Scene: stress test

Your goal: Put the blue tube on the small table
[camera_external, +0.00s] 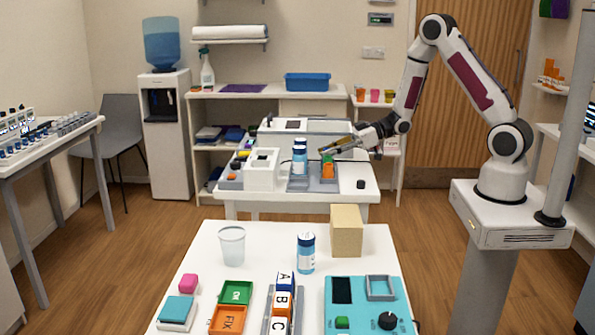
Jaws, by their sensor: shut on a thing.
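Two blue-capped tubes (300,163) with pale labels stand close together, one behind the other, in a grey rack on the white table (350,196) at the back. Another blue-capped tube (306,254) stands upright on the front table. My gripper (323,151) reaches in from the right over the back table, just right of the two tubes. The contact is small and partly hidden, and I cannot tell whether that tube is lifted clear of the rack.
The front table (205,262) carries a clear cup (232,246), a wooden block (346,232), lettered blocks (283,300), coloured trays and a turquoise device (365,310). A white holder (262,170) and a small black object (361,184) are on the back table. Bare table shows around the front tube.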

